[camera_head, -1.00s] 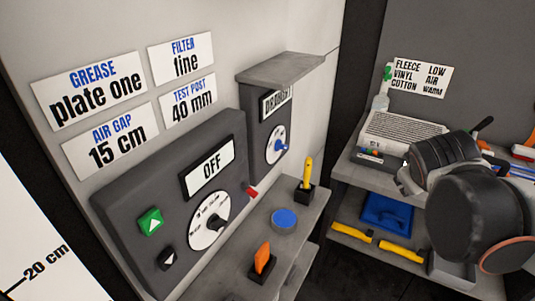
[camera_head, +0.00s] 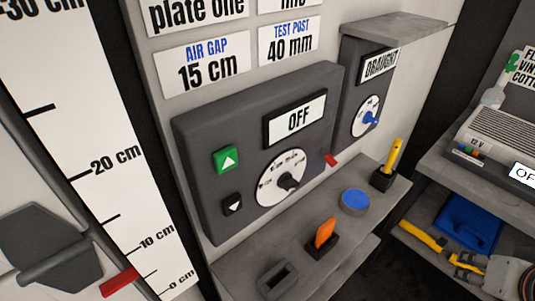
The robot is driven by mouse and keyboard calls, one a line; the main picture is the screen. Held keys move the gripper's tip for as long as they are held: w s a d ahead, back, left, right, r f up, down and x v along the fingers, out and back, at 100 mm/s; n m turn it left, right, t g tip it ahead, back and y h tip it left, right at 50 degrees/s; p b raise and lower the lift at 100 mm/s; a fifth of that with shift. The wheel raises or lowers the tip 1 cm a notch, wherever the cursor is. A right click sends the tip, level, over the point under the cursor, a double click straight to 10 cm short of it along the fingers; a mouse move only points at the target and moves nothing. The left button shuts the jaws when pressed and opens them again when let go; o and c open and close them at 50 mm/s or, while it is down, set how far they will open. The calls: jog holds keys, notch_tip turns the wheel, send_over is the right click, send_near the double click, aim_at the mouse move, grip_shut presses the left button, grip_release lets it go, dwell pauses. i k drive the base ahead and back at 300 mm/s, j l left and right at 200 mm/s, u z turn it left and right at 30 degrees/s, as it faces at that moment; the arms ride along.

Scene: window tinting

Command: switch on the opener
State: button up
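No label reading "opener" is legible. A dark control box (camera_head: 215,140) on the wall has a display (camera_head: 297,118) reading OFF, a green up-arrow button (camera_head: 227,159), a black down-arrow button (camera_head: 232,204) and a white dial (camera_head: 269,192) with a black knob (camera_head: 288,182). A small red part (camera_head: 331,160) sticks out at its right side. On the right, a grey ribbed unit (camera_head: 505,125) marked 12 V has small coloured buttons; a label beside it starting "OF" (camera_head: 524,173) is cut off by the picture edge. My gripper is not in view.
A box marked DRAUGHT (camera_head: 351,92) has a blue-knobbed dial. The ledge (camera_head: 235,270) below holds an orange piece (camera_head: 325,232), a blue disc (camera_head: 355,200) and a yellow-handled tool (camera_head: 393,156). A centimetre scale (camera_head: 100,130) with a red marker (camera_head: 120,282) stands left.

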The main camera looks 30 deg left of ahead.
aim_at(329, 158)
jog(key=k+u, duration=0.1)
jog(key=u, duration=0.35)
jog(key=k+j+u, duration=0.1)
jog(key=u, duration=0.35)
jog(key=k+j+u, duration=0.1)
jog(key=u, duration=0.3)
